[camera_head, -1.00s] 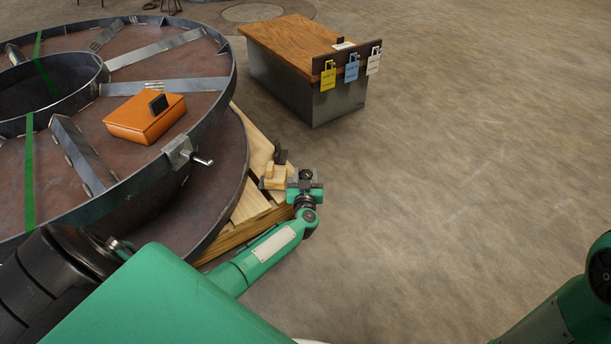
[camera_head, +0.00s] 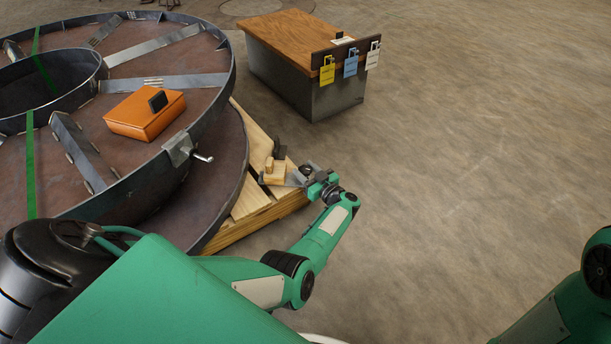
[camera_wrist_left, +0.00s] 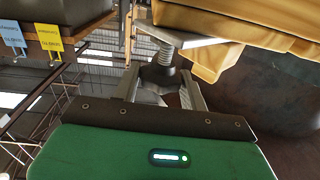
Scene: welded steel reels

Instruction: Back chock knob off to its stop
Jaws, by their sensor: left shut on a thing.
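A pale wooden chock (camera_head: 272,174) with a metal plate sits on the corner of the wooden pallet, beside the reel's lower flange. In the left wrist view the chock (camera_wrist_left: 205,25) is at the upper right, with a threaded screw (camera_wrist_left: 165,56) running from its plate to a dark knob (camera_wrist_left: 160,77). My left gripper (camera_head: 304,175) is at the chock's right side. In the wrist view its fingers (camera_wrist_left: 158,92) stand on either side of the knob, shut on it. The fingers partly hide the knob. My right gripper is out of view.
The big steel reel (camera_head: 205,125) fills the left, with an orange box (camera_head: 145,115) on it and a crank bracket (camera_head: 180,150) at its rim. A wood-topped metal cabinet (camera_head: 300,75) with coloured padlock tags stands behind. The floor at right is clear.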

